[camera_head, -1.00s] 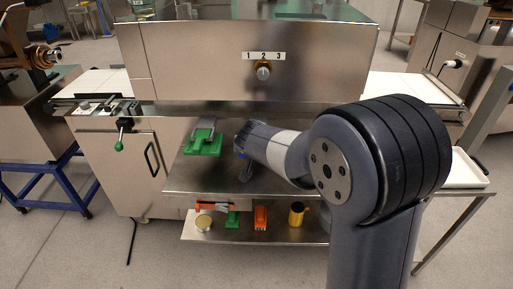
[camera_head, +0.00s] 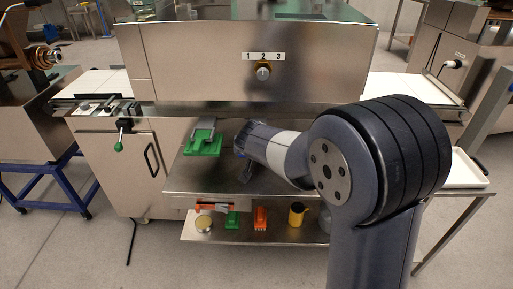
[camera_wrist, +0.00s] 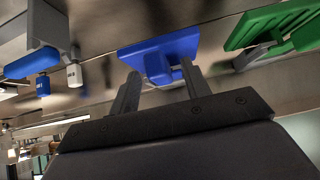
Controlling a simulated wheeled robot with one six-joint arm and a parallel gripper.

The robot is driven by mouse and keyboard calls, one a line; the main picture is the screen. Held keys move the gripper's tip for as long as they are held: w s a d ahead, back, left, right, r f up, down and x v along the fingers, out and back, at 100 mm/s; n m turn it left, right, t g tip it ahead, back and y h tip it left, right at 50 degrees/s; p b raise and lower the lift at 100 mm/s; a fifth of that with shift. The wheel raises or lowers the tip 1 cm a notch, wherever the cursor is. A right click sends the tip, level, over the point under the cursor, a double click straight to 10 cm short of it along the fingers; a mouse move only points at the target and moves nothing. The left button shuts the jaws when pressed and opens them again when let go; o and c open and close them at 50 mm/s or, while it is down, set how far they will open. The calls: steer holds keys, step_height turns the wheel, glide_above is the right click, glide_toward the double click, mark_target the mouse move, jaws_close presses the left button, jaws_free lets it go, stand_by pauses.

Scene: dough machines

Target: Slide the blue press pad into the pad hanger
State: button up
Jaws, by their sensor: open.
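The blue press pad (camera_wrist: 178,45) is in the wrist view, top middle, its flat plate beyond my gripper and a small blue block projecting toward me. My gripper (camera_wrist: 158,70) is open, with one finger on each side of that block; I cannot tell whether they touch it. In the head view only a little blue (camera_head: 239,153) shows at the end of my arm, by the dark fingers. The hanger for the blue pad is not clearly visible, so I cannot tell whether the pad is seated.
The green pad (camera_wrist: 275,25) is close on the right in the wrist view; a grey block with blue-ended parts (camera_wrist: 32,63) is on the left.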

steer(key=shift+r, duration=0.1)
steer(key=shift+p+v, duration=0.3)
steer(key=shift+v, duration=2.65)
steer(key=shift+b+x, duration=0.3)
steer(key=shift+x, duration=2.4)
steer(key=shift+s+r, duration=0.1)
